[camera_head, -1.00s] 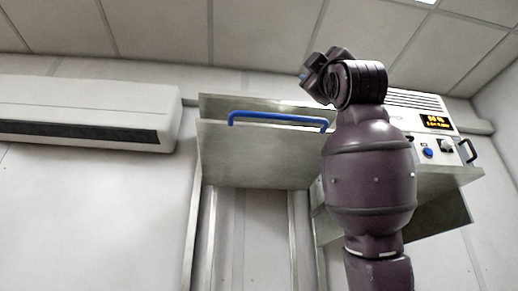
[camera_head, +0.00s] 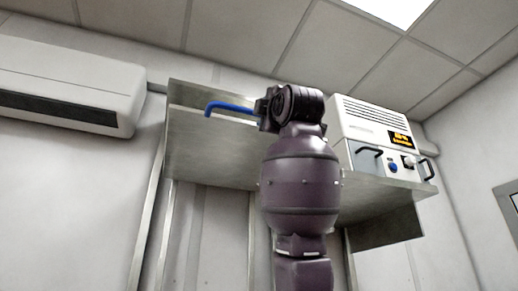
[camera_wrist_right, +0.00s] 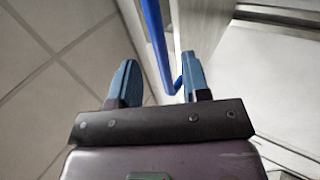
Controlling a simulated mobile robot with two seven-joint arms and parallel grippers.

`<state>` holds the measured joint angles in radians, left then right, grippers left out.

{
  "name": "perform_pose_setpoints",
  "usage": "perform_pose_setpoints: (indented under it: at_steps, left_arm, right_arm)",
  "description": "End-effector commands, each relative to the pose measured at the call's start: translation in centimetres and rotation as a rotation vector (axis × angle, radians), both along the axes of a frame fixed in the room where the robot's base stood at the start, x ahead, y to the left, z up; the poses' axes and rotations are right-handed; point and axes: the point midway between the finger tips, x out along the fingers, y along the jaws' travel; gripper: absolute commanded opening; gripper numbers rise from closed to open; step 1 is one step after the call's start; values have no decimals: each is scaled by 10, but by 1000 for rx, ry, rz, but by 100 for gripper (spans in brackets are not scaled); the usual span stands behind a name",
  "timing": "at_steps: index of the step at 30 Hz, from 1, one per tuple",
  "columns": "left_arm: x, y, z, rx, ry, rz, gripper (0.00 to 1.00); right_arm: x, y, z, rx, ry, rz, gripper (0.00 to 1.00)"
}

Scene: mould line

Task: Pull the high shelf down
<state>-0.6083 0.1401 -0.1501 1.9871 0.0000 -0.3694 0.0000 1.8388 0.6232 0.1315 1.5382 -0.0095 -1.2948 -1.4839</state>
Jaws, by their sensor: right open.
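The high shelf (camera_head: 205,150) is a grey metal tray on the wall, with a blue bar handle (camera_head: 228,107) along its front. My right arm rises in front of it, and my right gripper (camera_head: 265,109) covers the handle's right part. In the right wrist view, my right gripper (camera_wrist_right: 158,62) is open, one blue finger on each side of the blue handle (camera_wrist_right: 155,35). The bar runs lengthwise between the fingers, with gaps showing; its bent end is close to the right finger. Contact cannot be told. My left gripper is out of view.
A white device with an orange display (camera_head: 370,125) stands on a metal shelf (camera_head: 385,188) to the right, close to my arm. A white air conditioner (camera_head: 70,85) hangs at left. The ceiling is close above.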

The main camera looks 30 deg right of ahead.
Motion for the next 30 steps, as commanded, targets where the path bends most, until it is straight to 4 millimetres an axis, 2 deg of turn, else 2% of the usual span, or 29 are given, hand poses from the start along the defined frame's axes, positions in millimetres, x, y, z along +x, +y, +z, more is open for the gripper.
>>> perform_pose_setpoints:
  at_steps: [3,12,25,30]
  left_arm:
    - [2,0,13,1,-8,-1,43]
    - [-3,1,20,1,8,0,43]
    - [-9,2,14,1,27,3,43]
    - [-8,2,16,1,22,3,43]
  right_arm:
    - [18,-4,15,2,2,2,43]
    - [49,-11,35,2,0,1,43]
    - [55,-13,38,1,-1,1,43]
    - [55,-13,38,1,-1,1,18]
